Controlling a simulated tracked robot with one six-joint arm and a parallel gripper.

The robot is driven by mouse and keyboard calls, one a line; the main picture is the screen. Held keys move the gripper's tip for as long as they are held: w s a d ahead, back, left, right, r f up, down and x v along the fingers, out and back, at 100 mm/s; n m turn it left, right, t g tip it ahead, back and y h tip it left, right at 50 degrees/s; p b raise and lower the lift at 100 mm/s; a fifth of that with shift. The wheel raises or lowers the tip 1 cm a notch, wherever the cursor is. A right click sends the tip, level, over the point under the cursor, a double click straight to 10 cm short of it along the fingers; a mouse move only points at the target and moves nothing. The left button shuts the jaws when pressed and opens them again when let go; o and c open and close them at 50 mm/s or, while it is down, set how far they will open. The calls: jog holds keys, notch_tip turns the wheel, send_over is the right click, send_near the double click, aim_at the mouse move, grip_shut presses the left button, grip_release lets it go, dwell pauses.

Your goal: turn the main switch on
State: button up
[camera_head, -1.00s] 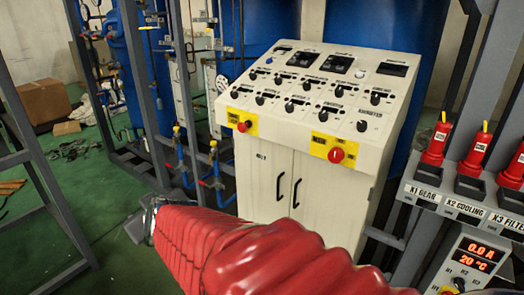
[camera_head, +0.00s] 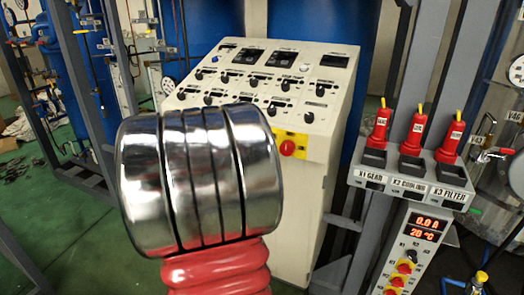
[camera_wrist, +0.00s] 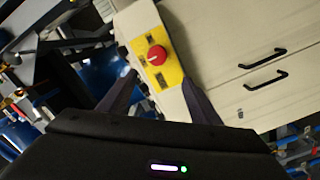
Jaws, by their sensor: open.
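A red knob (camera_wrist: 157,55) on a yellow plate (camera_wrist: 168,76) shows in the wrist view, near one edge of the cream control cabinet. It looks like the cabinet's left red knob, hidden behind my arm in the head view. The plate's label is unreadable. My gripper (camera_wrist: 159,80) is open and empty, its dark fingers on either side of the plate in the picture. The knob appears slightly beyond the fingertips; I cannot tell the exact gap. A second red knob (camera_head: 288,147) on a yellow plate sits on the cabinet's right front. My gripper is hidden in the head view.
The cabinet's sloping panel (camera_head: 262,85) carries many black knobs. Two black door handles (camera_wrist: 265,70) show in the wrist view. A shelf (camera_head: 410,178) with red plugs stands at the right, above a box with a lit display (camera_head: 426,228). Green floor is open at the left.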

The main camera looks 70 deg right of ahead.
aim_at(285, 150)
jog(key=shift+s, duration=0.35)
jog(key=d, duration=0.4)
jog(key=s+d, duration=0.1)
jog(key=d, duration=0.4)
jog(key=s+d, duration=0.1)
jog(key=d, duration=0.3)
jog(key=shift+s+d, duration=0.15)
jog(key=shift+d, duration=0.2)
jog(key=shift+c, duration=0.4)
jog(key=c, duration=0.9)
jog(key=shift+a, duration=0.15)
jog(key=shift+c, duration=0.5)
jog(key=shift+o, duration=0.2)
